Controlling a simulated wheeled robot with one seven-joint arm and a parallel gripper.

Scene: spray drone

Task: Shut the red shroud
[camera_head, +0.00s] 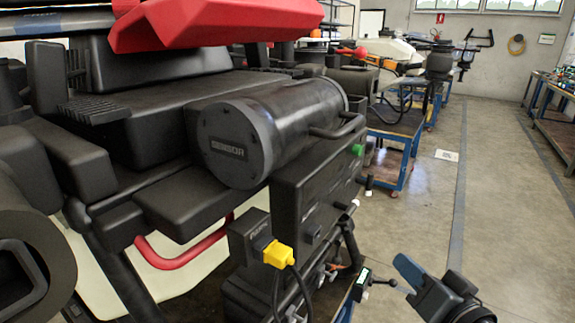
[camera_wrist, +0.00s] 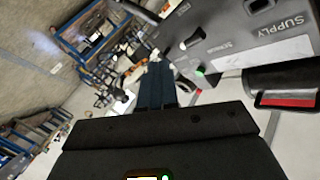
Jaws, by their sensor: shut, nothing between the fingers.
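The red shroud (camera_head: 215,25) is at the top of the head view, above the drone's black body (camera_head: 150,105). Its front end hangs over the body with a gap beneath it, and its upper part is cut off by the frame edge. My gripper (camera_head: 406,268) is at the lower right of the head view, low and well away from the shroud, over the floor side of the machine. Its blue fingers (camera_wrist: 157,88) are together and empty in the wrist view. I cannot make out the shroud for certain in the wrist view.
A black sensor cylinder (camera_head: 270,130) with a handle juts out below the shroud. A control box (camera_head: 315,195) with a green button (camera_head: 357,150) and a yellow plug (camera_head: 277,254) stands under it. Open floor (camera_head: 430,215) lies to the right; workbenches (camera_head: 549,110) stand beyond.

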